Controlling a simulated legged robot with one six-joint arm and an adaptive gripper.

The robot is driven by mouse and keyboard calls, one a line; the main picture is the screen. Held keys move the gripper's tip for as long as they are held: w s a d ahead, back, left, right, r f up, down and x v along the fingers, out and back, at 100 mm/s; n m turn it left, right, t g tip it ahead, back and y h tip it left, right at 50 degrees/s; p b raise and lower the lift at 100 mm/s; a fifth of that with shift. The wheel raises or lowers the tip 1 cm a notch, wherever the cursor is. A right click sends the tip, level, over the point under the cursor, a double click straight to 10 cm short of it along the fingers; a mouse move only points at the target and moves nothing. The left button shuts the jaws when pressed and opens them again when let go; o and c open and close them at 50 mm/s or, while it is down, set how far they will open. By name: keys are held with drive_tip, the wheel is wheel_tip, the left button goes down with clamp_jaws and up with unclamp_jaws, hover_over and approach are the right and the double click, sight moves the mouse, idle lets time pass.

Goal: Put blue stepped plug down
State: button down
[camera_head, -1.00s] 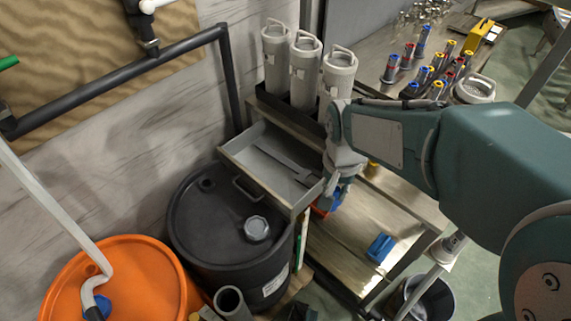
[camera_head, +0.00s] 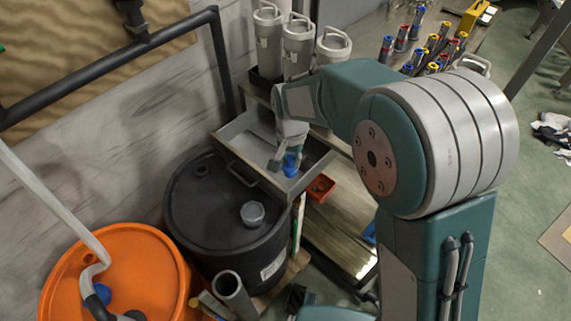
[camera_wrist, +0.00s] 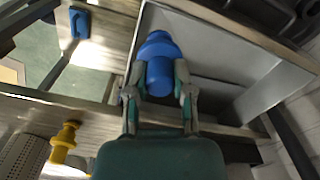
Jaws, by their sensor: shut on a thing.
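The blue stepped plug (camera_wrist: 160,66) is between the two fingers of my gripper (camera_wrist: 158,95) in the wrist view. My gripper is shut on it. In the head view the plug (camera_head: 290,165) shows just below my gripper (camera_head: 284,158). It is over the open grey drawer (camera_head: 238,136), toward the drawer's right side. In the wrist view the drawer (camera_wrist: 235,95) spreads to the right of the plug. I cannot tell whether the plug touches the drawer floor.
An orange-red bin (camera_head: 320,188) sits on the lower shelf, right of the drawer. A black drum (camera_head: 215,215) stands below the drawer's front. Several grey canisters (camera_head: 298,45) stand behind it. Another blue piece (camera_wrist: 79,22) lies on the shelf in the wrist view.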

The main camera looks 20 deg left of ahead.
drive_tip(key=w+f, duration=0.1)
drive_tip(key=w+a+f, duration=0.1)
drive_tip(key=f, duration=0.1)
drive_tip(key=w+a+f, duration=0.1)
drive_tip(key=shift+a+f, duration=0.1)
drive_tip(key=shift+f, duration=1.65)
drive_tip(key=shift+c, duration=2.4)
unclamp_jaws()
drive_tip(key=shift+f, duration=0.1)
